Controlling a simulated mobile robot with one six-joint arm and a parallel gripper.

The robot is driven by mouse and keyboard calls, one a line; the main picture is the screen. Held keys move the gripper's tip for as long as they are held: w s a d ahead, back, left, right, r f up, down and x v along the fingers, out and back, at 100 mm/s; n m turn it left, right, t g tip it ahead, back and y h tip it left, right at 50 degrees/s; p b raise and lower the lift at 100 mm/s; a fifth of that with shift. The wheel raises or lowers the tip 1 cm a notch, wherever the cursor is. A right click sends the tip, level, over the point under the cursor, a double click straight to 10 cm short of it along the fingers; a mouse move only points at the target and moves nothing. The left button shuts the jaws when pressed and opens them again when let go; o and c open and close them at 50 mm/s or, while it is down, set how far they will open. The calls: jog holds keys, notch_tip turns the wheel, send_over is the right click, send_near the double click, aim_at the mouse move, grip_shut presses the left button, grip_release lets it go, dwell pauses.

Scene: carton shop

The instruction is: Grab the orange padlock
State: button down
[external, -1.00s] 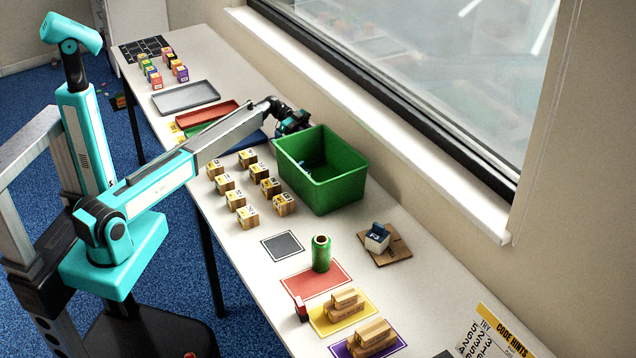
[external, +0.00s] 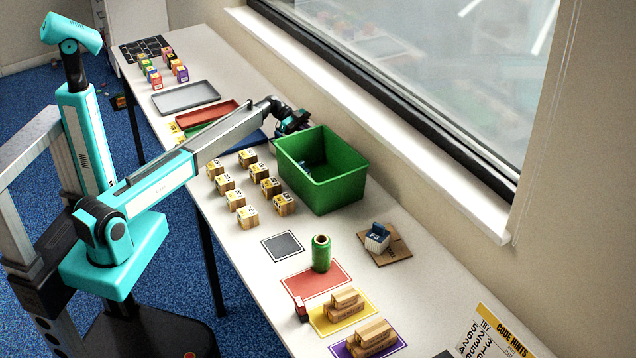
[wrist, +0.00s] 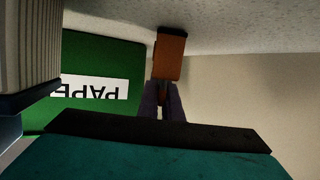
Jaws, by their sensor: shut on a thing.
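The orange padlock (wrist: 170,56) shows in the wrist view as a brownish-orange block at the top middle. My gripper (wrist: 164,92) is shut on it; the two dark fingers meet the padlock's narrow darker end, and the body sticks out beyond the fingertips. In the external view my gripper (external: 296,121) is at the far side of the table, just behind the green bin. The padlock cannot be made out there. Whether the padlock touches the table surface is unclear.
The green bin (external: 337,192) stands close beside my gripper; its labelled wall (wrist: 90,58) fills the left of the wrist view. Several wooden number blocks (external: 248,216) stand in front. The window wall (external: 420,170) is close behind. Trays (external: 186,96) lie to the left.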

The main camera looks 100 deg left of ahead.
notch_tip(320, 180, up, 18)
jog(key=b, duration=0.2)
jog(key=shift+b, duration=0.3)
